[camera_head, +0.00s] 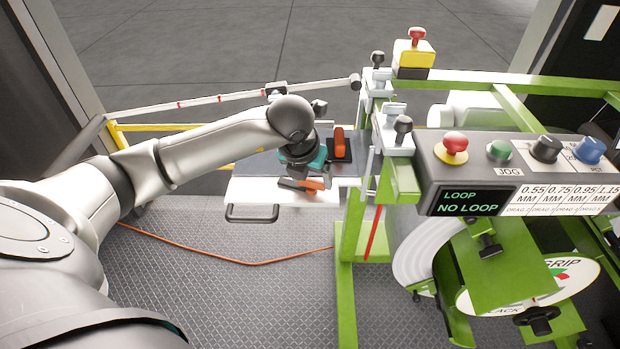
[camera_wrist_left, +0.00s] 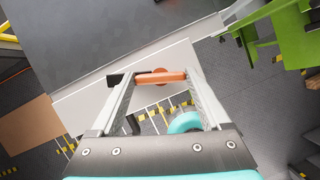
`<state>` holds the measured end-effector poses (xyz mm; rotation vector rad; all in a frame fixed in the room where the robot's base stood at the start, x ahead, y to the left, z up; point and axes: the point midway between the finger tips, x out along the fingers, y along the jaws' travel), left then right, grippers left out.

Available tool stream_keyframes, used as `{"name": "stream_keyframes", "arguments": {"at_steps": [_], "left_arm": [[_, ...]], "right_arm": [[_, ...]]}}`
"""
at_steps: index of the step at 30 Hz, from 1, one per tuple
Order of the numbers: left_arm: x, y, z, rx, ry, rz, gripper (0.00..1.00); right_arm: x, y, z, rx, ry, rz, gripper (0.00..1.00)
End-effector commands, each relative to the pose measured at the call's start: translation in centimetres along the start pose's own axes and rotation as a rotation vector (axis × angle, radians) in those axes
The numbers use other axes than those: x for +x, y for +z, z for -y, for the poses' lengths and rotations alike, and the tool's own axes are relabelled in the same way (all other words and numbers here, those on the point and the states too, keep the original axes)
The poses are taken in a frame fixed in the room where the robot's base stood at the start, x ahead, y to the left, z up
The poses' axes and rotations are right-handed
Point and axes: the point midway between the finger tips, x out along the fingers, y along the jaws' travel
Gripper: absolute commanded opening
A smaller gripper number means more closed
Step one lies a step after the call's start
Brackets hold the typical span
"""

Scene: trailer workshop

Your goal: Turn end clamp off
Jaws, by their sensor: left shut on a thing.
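My left gripper (camera_head: 303,178) reaches down over a small bench at the left of the green machine. In the left wrist view, the gripper (camera_wrist_left: 160,78) is shut on an orange handle (camera_wrist_left: 160,77), which lies across between the two fingertips. A round orange part and a dark part show beside it. In the head view, the orange handle (camera_head: 313,183) shows just below my wrist. A second orange handle (camera_head: 339,142) stands upright on a black base behind it. I take the handles for clamp levers. My right gripper is not in view.
A white board with a black pull (camera_head: 252,220) lies at the bench front. A measuring rail (camera_head: 205,101) runs left. An orange cable (camera_head: 250,264) crosses the floor.

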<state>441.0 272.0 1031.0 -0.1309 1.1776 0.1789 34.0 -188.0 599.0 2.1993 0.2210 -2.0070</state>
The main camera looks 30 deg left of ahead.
Motion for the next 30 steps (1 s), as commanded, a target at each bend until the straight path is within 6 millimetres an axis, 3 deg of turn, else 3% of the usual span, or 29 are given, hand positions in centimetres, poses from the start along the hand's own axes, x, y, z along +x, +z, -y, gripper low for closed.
{"name": "stream_keyframes", "arguments": {"at_steps": [12, 30], "left_arm": [[0.03, 0.05, 0.22, -0.257, 0.101, 0.0, 0.24], [-0.02, 0.09, 0.17, -0.335, 0.134, 0.0, 0.24]], "right_arm": [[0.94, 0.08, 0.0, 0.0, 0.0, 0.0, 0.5], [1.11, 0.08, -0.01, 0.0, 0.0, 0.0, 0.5]]}}
